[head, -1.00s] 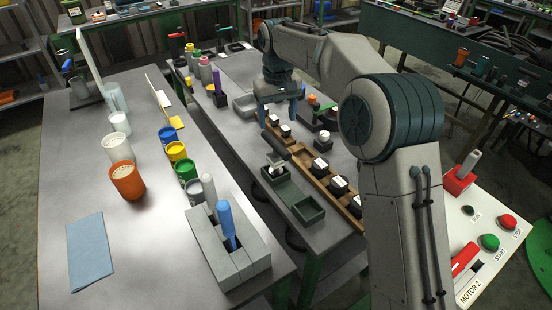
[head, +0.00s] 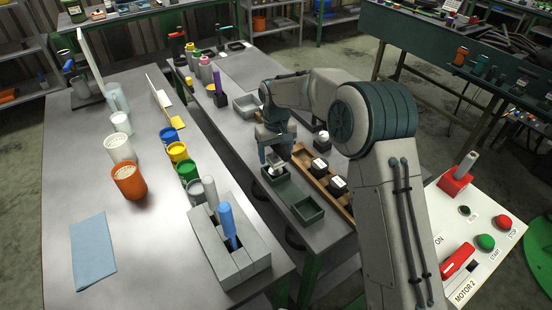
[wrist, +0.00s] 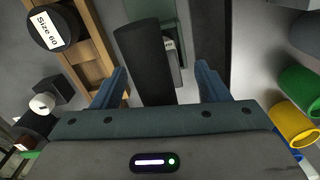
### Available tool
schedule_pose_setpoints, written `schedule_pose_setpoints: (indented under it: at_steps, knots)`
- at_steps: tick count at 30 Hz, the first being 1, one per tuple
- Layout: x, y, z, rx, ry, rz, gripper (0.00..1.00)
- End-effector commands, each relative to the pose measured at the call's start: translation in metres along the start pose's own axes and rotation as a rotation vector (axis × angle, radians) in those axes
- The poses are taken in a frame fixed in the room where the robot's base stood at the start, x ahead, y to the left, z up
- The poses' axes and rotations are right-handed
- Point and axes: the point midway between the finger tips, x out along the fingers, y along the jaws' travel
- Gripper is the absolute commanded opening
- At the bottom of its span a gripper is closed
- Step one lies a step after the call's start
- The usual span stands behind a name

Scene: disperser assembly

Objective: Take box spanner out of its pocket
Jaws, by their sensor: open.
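The box spanner is most likely the tool with the thick dark handle (wrist: 148,62), seen in the wrist view rising from the green tray (wrist: 178,22). My gripper (wrist: 161,70) is open, with one blue finger on each side of the handle and gaps visible. In the head view, my gripper (head: 276,155) is over the back compartment of the green tray (head: 292,198). It hides most of the handle there. A pale label (head: 276,168) shows at the tool's foot. The front compartment of the tray looks empty.
A wooden rack (head: 311,171) with dark size-labelled blocks stands close beside the tray; one block reads "Size 60" (wrist: 52,27). Coloured cans (head: 177,152) and a grey block with a blue-handled tool (head: 227,222) stand on the left table.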

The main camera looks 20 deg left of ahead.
Motion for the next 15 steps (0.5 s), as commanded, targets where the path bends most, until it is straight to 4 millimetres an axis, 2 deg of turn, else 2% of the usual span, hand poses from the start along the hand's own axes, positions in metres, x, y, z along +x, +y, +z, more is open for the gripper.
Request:
schedule_pose_setpoints:
  at_steps: [8,11,15]
  knots:
    - [0.0056,-0.0002,-0.0002,-0.001,0.001,0.001,0.68]
    - [0.0055,-0.0002,-0.0002,-0.001,0.001,0.0,0.46]
    - [0.0054,-0.0001,-0.0001,0.0,0.001,0.0,0.07]
